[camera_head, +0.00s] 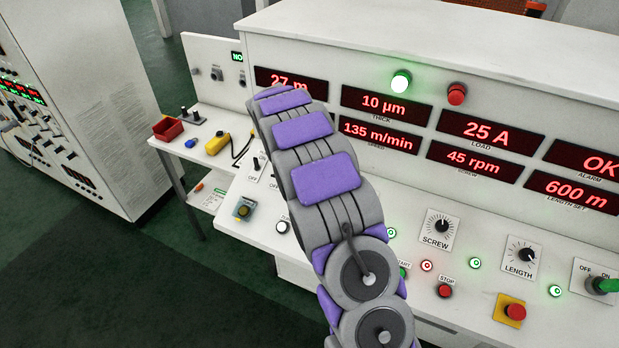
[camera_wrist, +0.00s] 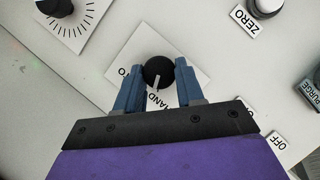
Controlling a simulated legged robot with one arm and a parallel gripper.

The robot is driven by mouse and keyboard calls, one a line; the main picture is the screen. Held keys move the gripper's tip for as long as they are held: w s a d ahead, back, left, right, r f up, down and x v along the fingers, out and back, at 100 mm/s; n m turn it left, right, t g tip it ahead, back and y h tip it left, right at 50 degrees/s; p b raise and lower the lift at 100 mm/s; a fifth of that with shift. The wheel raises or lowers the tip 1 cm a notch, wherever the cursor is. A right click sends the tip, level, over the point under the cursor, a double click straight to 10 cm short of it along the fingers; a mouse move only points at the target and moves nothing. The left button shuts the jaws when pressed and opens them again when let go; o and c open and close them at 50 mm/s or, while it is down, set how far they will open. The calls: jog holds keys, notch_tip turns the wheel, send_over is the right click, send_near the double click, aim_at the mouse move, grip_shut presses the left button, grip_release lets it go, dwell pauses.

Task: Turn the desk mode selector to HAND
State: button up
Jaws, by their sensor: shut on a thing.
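The mode selector is a black round knob (camera_wrist: 157,70) with a white pointer, on a white square plate (camera_wrist: 186,48). The pointer aims down in the wrist view, toward the lettering HAND (camera_wrist: 159,103), which is partly covered. Another label to the left is mostly hidden by a finger. My gripper (camera_wrist: 158,67) has its blue fingers on either side of the knob and is shut on it. In the head view my arm covers the knob and gripper.
A dial (camera_wrist: 57,10), a ZERO button (camera_wrist: 265,6) and a PURGE control (camera_wrist: 314,90) surround the plate. The head view shows SCREW (camera_head: 438,224) and LENGTH (camera_head: 522,252) knobs, a red emergency button (camera_head: 515,312) and lit displays above. A yellow pendant (camera_head: 217,143) lies at left.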

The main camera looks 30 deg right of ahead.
jog(key=shift+a+n+h, duration=0.1)
jog(key=shift+n+h, duration=0.2)
jog(key=shift+n, duration=0.2)
jog(key=shift+p, duration=0.35)
jog(key=o, duration=1)
jog(key=shift+o, duration=0.2)
jog(key=v, duration=1.7)
jog(key=shift+w+a+p, duration=0.25)
jog(key=shift+a+p, duration=0.05)
jog(key=shift+p, duration=0.15)
jog(key=shift+s, duration=0.1)
